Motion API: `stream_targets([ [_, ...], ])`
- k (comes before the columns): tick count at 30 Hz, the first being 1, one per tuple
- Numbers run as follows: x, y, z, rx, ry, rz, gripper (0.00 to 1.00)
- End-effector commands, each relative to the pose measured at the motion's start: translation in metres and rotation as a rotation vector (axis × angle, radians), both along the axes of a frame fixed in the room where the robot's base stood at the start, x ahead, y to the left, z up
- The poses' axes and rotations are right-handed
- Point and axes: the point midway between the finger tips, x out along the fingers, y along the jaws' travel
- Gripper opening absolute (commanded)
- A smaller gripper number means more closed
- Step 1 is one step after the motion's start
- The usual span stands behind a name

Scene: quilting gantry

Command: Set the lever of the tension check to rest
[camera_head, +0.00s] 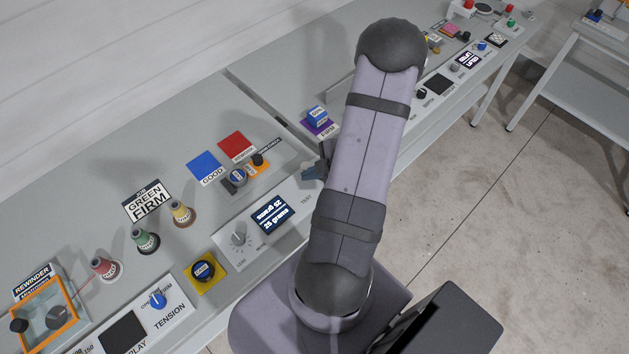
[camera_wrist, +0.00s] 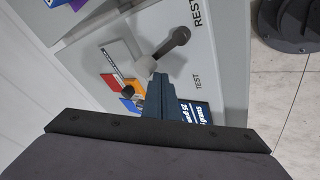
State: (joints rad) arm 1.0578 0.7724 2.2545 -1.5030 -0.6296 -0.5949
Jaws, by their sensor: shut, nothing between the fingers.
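The lever of the tension check (camera_wrist: 177,39) shows in the wrist view as a grey arm with a dark knob, running up and right from a pale pivot. It points towards the REST label (camera_wrist: 198,14) and away from the TEST label (camera_wrist: 197,82). In the head view my arm hides the lever. My gripper (camera_wrist: 157,77) is shut and empty, its dark blue fingertips close to the pivot end of the lever; I cannot tell whether they touch it. In the head view the gripper (camera_head: 315,170) shows partly behind my arm. The tension check's screen (camera_head: 271,214) reads 25 grams.
A grey dial (camera_head: 239,238) sits left of the screen. A blue card (camera_head: 205,168), a red card (camera_head: 237,147) and dark knobs lie behind it. A purple pad with a blue block (camera_head: 317,116) stands further back. Thread cones (camera_head: 183,214) stand at left.

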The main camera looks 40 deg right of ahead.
Motion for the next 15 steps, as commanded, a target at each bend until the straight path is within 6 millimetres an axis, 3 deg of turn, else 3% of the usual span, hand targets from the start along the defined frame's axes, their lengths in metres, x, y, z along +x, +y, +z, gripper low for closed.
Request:
stream_targets([
  [15,0.013,-0.012,0.001,0.0,0.001,0.001,0.0],
])
